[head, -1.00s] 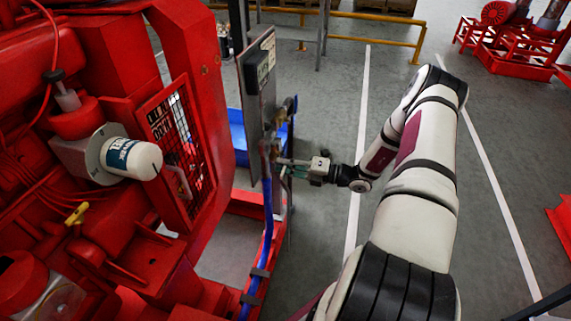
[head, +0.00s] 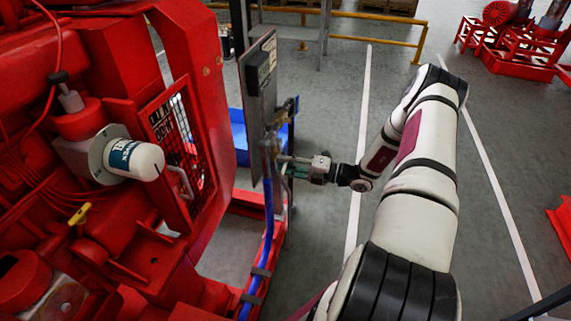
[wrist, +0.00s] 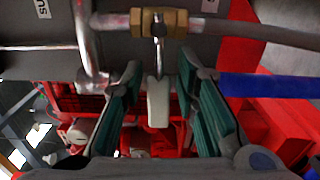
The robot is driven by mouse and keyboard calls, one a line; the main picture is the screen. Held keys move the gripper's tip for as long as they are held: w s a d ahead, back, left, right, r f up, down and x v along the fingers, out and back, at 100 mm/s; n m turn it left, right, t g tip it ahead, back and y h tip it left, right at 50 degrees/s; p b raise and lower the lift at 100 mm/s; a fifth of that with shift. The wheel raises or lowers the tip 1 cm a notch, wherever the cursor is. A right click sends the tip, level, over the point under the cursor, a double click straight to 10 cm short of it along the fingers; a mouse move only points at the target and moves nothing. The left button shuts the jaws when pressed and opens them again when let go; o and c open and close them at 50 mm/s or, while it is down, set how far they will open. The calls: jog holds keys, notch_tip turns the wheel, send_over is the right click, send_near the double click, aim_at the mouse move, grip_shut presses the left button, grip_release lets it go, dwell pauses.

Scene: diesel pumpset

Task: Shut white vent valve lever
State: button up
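The white lever (wrist: 158,101) hangs from a brass valve body (wrist: 158,22) on a grey pipe in the wrist view. My gripper (wrist: 160,72) is open, with one green-padded finger on each side of the lever. Gaps show between the lever and both pads, so it does not appear gripped. In the head view my gripper (head: 287,167) reaches leftward to the piping beside the upright panel. The lever is too small or hidden to make out there.
The grey upright panel (head: 260,75) stands just beyond the piping. A blue hose (head: 267,225) runs down below my gripper. The red engine with its mesh guard (head: 182,140) fills the left. Open floor (head: 325,100) lies to the right of the panel.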

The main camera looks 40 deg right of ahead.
dwell(0.3)
jog(key=v, duration=1.2)
